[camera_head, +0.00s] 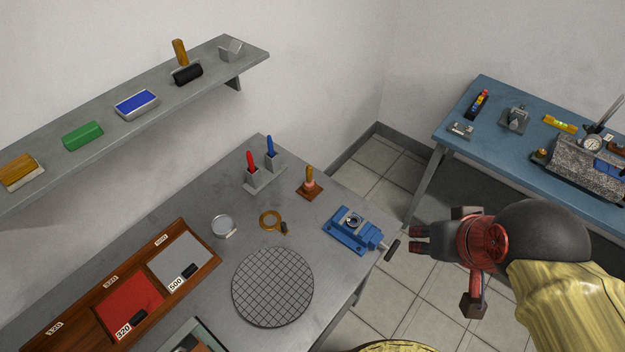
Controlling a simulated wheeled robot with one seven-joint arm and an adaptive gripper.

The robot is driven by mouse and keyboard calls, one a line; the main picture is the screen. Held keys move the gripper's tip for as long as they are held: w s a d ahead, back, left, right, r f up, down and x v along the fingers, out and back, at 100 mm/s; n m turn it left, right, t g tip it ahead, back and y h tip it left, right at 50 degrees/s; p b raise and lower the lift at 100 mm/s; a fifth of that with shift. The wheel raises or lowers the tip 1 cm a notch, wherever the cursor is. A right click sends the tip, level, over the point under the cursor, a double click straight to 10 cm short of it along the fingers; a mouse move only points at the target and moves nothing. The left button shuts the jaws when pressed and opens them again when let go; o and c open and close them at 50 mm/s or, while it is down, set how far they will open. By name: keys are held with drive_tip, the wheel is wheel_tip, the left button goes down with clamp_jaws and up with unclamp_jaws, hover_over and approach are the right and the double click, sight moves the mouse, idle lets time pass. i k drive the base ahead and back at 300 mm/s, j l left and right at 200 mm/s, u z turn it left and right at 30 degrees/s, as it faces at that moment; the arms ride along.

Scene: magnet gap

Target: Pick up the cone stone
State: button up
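What looks like the cone stone (309,186) is a small pinkish-orange cone with a yellowish wooden handle on top. It stands upright on a square brown base (315,193) on the grey bench, left of the blue vise. My gripper (419,238) is over the tiled floor, to the right of the bench and past the vise handle, well apart from the stone.
The blue vise (350,229) stands between the stone and my gripper. A holder (265,178) with red and blue handles is behind left. A brass-ringed magnifier (270,220) and round gridded plate (272,287) lie nearby. A shelf (110,130) overhangs the left; a blue table (480,95) stands right.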

sight(310, 182)
drive_tip(key=i+l+u, duration=0.15)
drive_tip(key=u, duration=0.2)
drive_tip(key=i+l+u, duration=0.1)
drive_tip(key=u, duration=0.25)
drive_tip(key=i+l+u, duration=0.1)
drive_tip(key=l+u, duration=0.25)
drive_tip(key=j, duration=0.1)
